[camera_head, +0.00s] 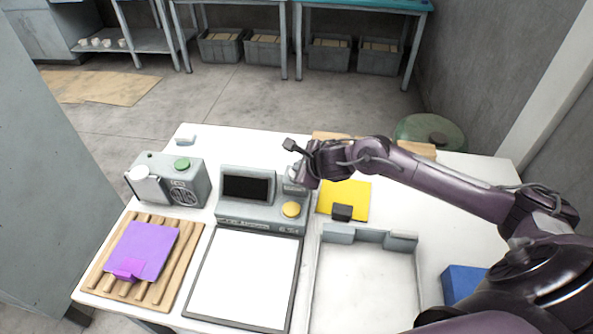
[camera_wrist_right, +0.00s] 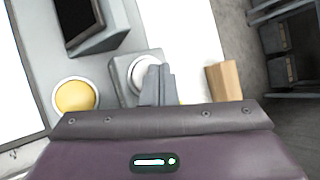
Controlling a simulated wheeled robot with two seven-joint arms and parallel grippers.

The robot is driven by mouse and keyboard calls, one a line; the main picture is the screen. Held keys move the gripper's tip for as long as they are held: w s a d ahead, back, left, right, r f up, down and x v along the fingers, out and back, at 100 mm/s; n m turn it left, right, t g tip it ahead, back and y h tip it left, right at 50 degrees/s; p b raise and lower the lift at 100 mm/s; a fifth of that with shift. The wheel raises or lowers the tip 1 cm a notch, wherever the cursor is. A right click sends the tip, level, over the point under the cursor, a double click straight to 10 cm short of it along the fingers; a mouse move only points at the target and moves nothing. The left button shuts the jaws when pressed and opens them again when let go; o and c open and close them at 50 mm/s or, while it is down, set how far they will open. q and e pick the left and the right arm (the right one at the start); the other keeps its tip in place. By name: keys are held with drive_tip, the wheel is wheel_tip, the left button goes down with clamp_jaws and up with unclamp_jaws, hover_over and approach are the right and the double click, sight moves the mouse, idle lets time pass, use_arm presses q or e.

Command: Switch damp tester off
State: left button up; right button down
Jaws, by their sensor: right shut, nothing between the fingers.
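A grey device with a dark screen (camera_head: 246,187), which I take to be the damp tester, stands at the middle of the white table. It has a round yellow button (camera_head: 291,209), also in the right wrist view (camera_wrist_right: 75,95). In that wrist view a round white button or knob (camera_wrist_right: 146,66) sits on a small grey block beside the screen. My right gripper (camera_head: 297,183) is at the device's right side; its shut, empty fingers (camera_wrist_right: 157,84) overlap the white knob in the wrist view. I cannot tell whether they touch it. My left gripper is not in view.
A grey box with a green button (camera_head: 182,164) stands to the left. A purple pad (camera_head: 142,250) lies on a wooden slatted rack (camera_head: 183,252). A framed white panel (camera_head: 245,278), a grey-walled tray (camera_head: 340,233), a yellow sheet (camera_head: 352,194) and a blue block (camera_head: 461,284) are also on the table.

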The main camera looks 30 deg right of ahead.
drive_tip(key=shift+r, duration=0.2)
drive_tip(key=shift+r+p, duration=1.8)
drive_tip(key=shift+r, duration=1.15)
drive_tip(key=shift+f, duration=0.1)
